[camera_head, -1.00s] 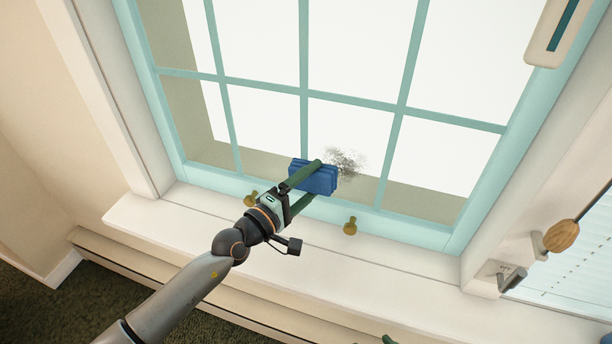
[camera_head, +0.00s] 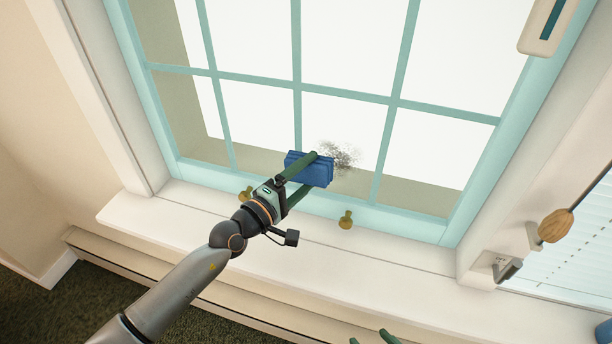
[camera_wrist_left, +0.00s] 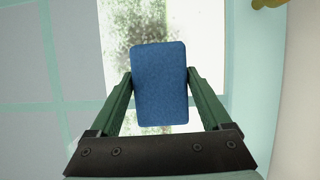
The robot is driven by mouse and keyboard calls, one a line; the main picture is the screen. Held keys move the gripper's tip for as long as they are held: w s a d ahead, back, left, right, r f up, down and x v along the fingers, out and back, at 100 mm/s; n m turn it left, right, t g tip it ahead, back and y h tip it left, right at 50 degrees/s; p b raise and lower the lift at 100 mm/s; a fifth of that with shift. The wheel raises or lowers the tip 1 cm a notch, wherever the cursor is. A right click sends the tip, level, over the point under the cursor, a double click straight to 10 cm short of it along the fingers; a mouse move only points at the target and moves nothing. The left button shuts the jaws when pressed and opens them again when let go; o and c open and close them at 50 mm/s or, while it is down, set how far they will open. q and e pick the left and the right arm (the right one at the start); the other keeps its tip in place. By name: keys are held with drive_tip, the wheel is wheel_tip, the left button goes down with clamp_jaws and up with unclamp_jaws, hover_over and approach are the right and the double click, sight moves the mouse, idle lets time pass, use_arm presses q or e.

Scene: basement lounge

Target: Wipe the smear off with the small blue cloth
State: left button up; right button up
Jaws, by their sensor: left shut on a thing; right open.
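The small blue cloth (camera_head: 308,169) is a folded pad held between the green fingers of my left gripper (camera_head: 304,172). In the left wrist view the cloth (camera_wrist_left: 160,82) fills the gap between both fingers. A dark speckled smear (camera_head: 341,155) is on the lower window pane, just right of and above the cloth; the cloth hides part of that area. In the left wrist view dark speckles (camera_wrist_left: 122,40) show beyond the cloth. I cannot tell whether the cloth touches the glass. My right gripper (camera_head: 374,338) shows only its green fingertips at the bottom edge, apart and empty.
The teal window frame (camera_head: 415,195) has bars across the panes. Two brass knobs (camera_head: 346,219) stick out along its lower edge, close to my left gripper. A white sill (camera_head: 300,245) runs below. A wooden pull (camera_head: 555,226) hangs at the right by a blind.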

use_arm(q)
drive_tip(key=shift+w+d, duration=0.15)
drive_tip(key=shift+w, duration=0.3)
